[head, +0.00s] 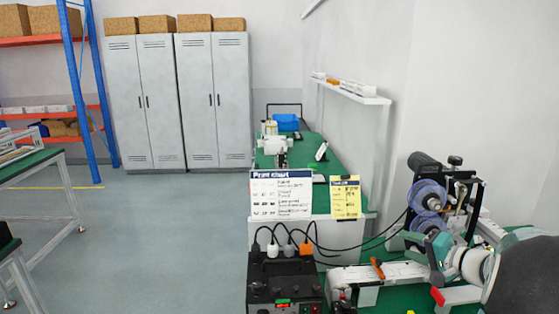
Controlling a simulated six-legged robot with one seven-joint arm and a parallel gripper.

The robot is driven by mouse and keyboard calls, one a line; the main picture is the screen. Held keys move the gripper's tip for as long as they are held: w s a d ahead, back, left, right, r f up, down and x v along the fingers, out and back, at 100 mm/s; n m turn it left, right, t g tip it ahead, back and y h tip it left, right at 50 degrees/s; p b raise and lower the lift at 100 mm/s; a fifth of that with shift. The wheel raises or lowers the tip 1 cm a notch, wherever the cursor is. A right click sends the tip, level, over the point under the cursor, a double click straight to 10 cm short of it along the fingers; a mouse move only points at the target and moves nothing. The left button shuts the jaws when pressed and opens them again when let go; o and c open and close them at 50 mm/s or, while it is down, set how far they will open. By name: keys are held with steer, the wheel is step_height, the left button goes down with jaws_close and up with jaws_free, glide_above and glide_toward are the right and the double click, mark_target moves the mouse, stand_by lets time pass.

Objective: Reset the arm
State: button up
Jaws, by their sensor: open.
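My arm comes in at the lower right of the head view, with a large dark rounded link nearest the camera and white and teal parts beyond it. My gripper (436,281) seems to be at its far end, pointing left, low over the green bench. It is open, and I see nothing held in it. Its finger shapes are small and partly lost against the equipment behind, so their exact gap is hard to make out.
A coder machine with purple reels (428,196) stands right behind the arm. A white rail (390,272) with an orange-red handle (377,268) lies left of it. A black control box (283,285) with plugs, a print chart (282,193) and a yellow sheet (346,199) are further left.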

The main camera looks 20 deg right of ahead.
steer(key=s+a+r+n+g+y, duration=0.1)
steer(key=s+a+n+g, duration=0.15)
steer(key=a, duration=0.85)
steer(key=s+a+n+g+y, duration=0.1)
steer(key=a+n+g, duration=0.25)
steer(key=a, duration=0.85)
steer(key=s+a+n+g+h, duration=0.2)
steer(key=s+a+n+h, duration=0.3)
steer(key=s+a, duration=0.6)
steer(key=shift+s+f+g+h, duration=0.15)
steer(key=shift+s+g+h, duration=0.2)
steer(key=shift+s, duration=1.2)
